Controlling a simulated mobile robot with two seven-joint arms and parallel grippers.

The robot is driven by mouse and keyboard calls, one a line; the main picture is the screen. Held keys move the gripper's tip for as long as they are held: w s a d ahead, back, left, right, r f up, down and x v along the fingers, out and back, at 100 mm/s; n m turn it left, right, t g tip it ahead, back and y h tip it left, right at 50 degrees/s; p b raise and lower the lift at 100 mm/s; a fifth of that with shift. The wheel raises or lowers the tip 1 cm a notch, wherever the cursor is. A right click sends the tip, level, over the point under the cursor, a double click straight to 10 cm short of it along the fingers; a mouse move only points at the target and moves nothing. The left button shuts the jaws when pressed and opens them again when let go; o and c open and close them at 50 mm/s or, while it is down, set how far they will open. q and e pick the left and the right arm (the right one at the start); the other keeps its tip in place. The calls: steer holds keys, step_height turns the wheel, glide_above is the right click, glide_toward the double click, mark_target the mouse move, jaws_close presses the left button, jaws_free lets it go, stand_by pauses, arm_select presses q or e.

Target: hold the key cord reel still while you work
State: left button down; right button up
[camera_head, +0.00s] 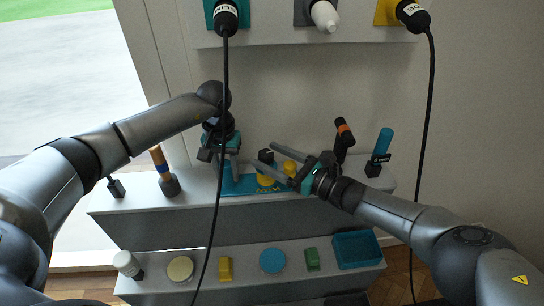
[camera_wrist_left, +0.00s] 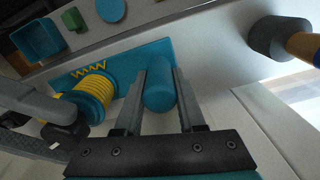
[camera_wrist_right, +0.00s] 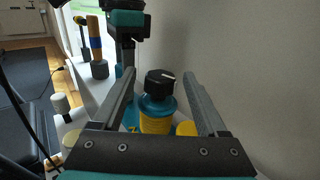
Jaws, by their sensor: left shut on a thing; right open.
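The key cord reel is a yellow-wound spool (camera_head: 265,179) with a black knob (camera_head: 265,156) on a teal base plate (camera_head: 238,186) on the upper shelf. In the left wrist view a teal post (camera_wrist_left: 159,95) on the plate stands between the fingers of my left gripper (camera_wrist_left: 160,78). My left gripper (camera_head: 226,172) is shut on this post. My right gripper (camera_wrist_right: 161,75) is open, its fingers on either side of the knob (camera_wrist_right: 160,83) and spool (camera_wrist_right: 157,118). I cannot tell whether they touch. The right fingers partly hide the reel in the head view.
Handled tools stand on the shelf: orange-blue (camera_head: 161,165) at left, orange-black (camera_head: 343,138) and blue (camera_head: 382,143) at right. The lower shelf holds a blue tray (camera_head: 357,250) and several small blocks and discs. Black cables hang in front from plugs (camera_head: 226,18) above.

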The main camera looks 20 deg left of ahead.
jaws_close()
stand_by(0.7)
